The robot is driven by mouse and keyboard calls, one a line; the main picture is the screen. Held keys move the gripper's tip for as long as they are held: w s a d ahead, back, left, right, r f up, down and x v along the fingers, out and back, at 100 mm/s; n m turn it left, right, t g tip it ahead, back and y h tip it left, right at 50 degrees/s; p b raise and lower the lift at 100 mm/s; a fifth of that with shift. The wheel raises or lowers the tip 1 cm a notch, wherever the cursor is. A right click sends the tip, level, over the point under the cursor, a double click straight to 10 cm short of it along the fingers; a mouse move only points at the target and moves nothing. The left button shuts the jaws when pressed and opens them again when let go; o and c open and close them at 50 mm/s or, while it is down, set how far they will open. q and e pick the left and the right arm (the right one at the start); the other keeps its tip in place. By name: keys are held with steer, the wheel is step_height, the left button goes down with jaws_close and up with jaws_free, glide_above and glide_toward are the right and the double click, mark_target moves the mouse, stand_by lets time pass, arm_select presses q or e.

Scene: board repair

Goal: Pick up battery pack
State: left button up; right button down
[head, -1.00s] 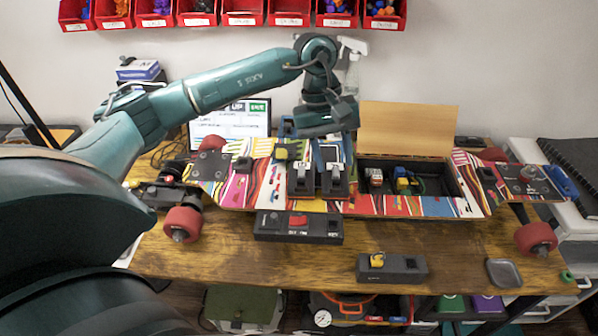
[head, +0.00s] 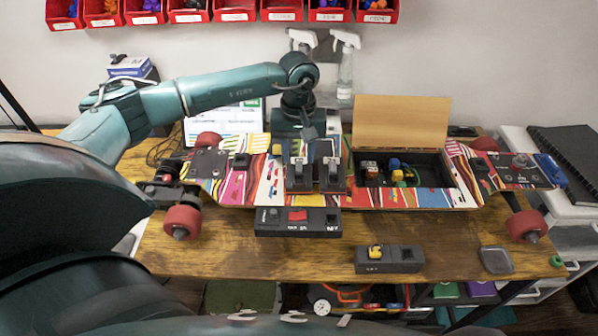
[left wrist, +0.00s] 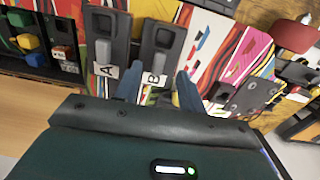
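Two black modules with grey sliders stand side by side on the colourful skateboard deck (head: 240,185). In the left wrist view they carry the labels A (left wrist: 104,50) and B (left wrist: 158,45). In the head view module B (head: 299,178) is on the left and module A (head: 331,178) on the right. I cannot tell for sure which thing is the battery pack. My left gripper (left wrist: 158,88) is open, its blue fingers on either side of module B's near end in the wrist view. Contact is not clear. My right gripper is not in view.
An open compartment (head: 437,158) with coloured parts lies right of the modules, its wooden lid (head: 400,122) raised. A black box with a red switch (head: 297,215) and one with a yellow part (head: 376,252) stand in front. A laptop (head: 225,125) stands behind.

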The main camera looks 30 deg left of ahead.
mark_target(299, 167)
arm_select(q)
steer(key=shift+f+p, duration=0.3)
steer(key=shift+f, duration=1.45)
steer(key=shift+d+r, duration=0.1)
jaws_close()
